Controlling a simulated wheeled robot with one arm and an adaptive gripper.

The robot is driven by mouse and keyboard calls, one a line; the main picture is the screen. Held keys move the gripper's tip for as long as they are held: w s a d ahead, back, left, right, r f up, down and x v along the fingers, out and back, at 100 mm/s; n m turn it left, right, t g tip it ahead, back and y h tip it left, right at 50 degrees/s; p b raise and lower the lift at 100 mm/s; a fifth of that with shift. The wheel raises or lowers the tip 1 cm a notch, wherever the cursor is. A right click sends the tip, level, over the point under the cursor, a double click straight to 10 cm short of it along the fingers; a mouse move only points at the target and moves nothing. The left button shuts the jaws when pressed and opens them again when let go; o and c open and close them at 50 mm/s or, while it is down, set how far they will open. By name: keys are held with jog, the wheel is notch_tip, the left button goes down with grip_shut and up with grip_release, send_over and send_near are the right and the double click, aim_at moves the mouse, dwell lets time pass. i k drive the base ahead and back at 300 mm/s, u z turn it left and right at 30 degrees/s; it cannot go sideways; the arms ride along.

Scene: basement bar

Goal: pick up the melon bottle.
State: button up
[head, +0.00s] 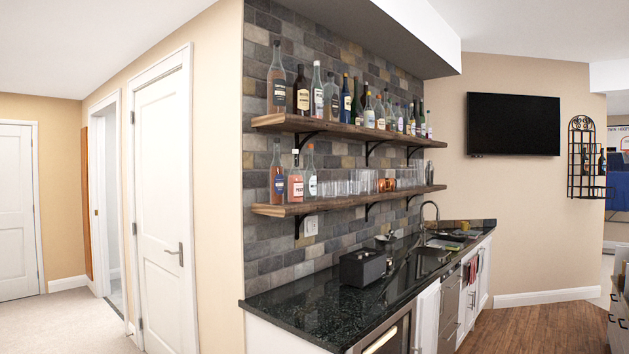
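Many bottles stand upright on two wooden wall shelves, and their labels are too small for me to tell which one is the melon bottle. The upper shelf (335,128) holds a long row, from a tall orange-brown bottle (277,90) at the left to smaller yellow and green ones at the right. My gripper is not in view.
Glasses and copper mugs (387,184) fill the lower shelf's right part. Below, a black counter (310,307) carries a dark box (362,268), a sink and a curved faucet (430,210). Wood floor (545,329) to the counter's right is open. A closed white door (162,205) stands left.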

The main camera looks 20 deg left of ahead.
aim_at(311, 176)
jog(key=u, duration=0.25)
jog(key=i, duration=1)
jog(key=u, duration=1)
jog(key=i, duration=1.65)
jog(key=u, duration=0.45)
